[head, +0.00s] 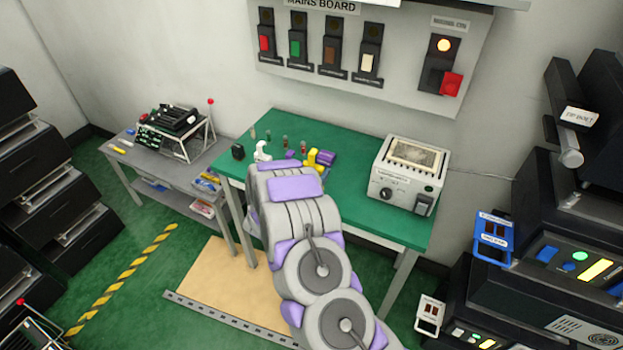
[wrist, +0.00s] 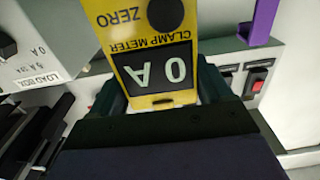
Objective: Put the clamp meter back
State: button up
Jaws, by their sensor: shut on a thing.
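The yellow clamp meter (wrist: 151,50) fills the top middle of the wrist view. Its lettering is upside down there, and its display reads 0 A. My gripper (wrist: 163,88) is shut on it, with a dark finger along each side. The meter's far end is out of the wrist view. In the head view my arm hides much of the green bench (head: 405,222). Yellow and purple shapes (head: 322,157) show just past the arm; I cannot tell whether the yellow is the meter. I cannot make out the meter's resting place.
A load box (head: 408,175) stands on the bench's right side; its labelled face (wrist: 38,62) also shows in the wrist view. Small items stand along the bench's back left. A switch board (head: 365,45) hangs above. A grey side table (head: 165,165) stands left, and dark equipment stacks flank both sides.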

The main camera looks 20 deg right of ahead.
jog(key=shift+w+a, duration=0.4)
jog(key=shift+a, duration=0.35)
jog(key=shift+w+a+f, duration=0.1)
jog(key=shift+w+a, duration=0.05)
jog(key=shift+w, duration=0.05)
jog(key=f, duration=0.1)
jog(key=d+f+b, duration=0.1)
jog(key=f, duration=0.1)
jog(key=shift+f, duration=0.2)
jog(key=shift+d, duration=0.25)
jog(key=o, duration=0.9)
jog(key=shift+a, duration=0.15)
jog(key=o, duration=0.3)
jog(key=shift+a, duration=0.4)
jog(key=shift+d, duration=0.2)
jog(key=shift+s+a, duration=0.2)
jog(key=shift+s, duration=0.15)
jog(key=p+v, duration=0.1)
jog(key=v, duration=1)
jog(key=shift+a+r+p, duration=0.1)
jog(key=shift+p, duration=0.2)
